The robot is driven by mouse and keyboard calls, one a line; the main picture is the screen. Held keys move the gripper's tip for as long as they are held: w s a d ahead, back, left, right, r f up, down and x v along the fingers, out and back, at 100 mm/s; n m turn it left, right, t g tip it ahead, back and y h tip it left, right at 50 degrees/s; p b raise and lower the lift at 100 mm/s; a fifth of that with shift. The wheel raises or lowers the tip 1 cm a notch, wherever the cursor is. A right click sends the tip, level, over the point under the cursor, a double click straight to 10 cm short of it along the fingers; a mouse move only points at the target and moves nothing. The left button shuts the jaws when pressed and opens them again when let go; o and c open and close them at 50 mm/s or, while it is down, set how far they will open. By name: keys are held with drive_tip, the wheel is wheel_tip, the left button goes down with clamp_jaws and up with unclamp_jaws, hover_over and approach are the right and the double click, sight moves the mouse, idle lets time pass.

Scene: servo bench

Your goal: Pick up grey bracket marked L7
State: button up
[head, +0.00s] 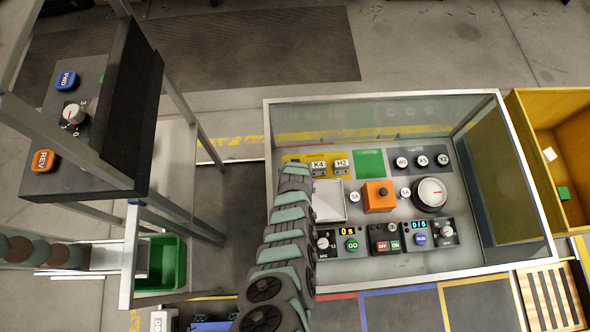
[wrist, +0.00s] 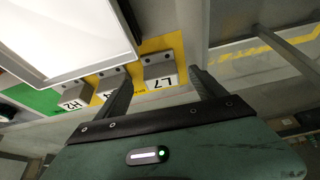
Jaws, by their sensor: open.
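The grey bracket marked L7 (wrist: 160,72) stands on a yellow mat (wrist: 172,42) in the wrist view, its white label facing me. My gripper (wrist: 162,76) is open, with one finger on either side of L7 in the picture. I cannot tell if the fingers touch it or how far they are above it. Beside L7 are the bracket marked K4 (wrist: 108,84), partly behind my left finger, and the bracket marked H2 (wrist: 75,98). In the head view, K4 (head: 318,168) and H2 (head: 341,166) show, while my arm hides L7.
The brackets stand inside a glass-walled bench case (head: 380,97). A white tray (wrist: 60,30) sits close to the brackets. An orange block (head: 370,200), a dial (head: 430,193) and control boxes (head: 385,238) fill the bench. A green pad (head: 369,163) lies right of the yellow mat.

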drive_tip(key=b+x, duration=0.4)
drive_tip(key=shift+w+f+b, duration=0.1)
drive_tip(key=shift+f+b, duration=0.1)
drive_tip(key=shift+b, duration=0.2)
drive_tip(key=shift+w+f+b, duration=0.3)
drive_tip(key=shift+f+b, duration=0.05)
drive_tip(key=shift+b, duration=0.25)
drive_tip(key=shift+r, duration=0.1)
drive_tip(key=c, duration=1.5)
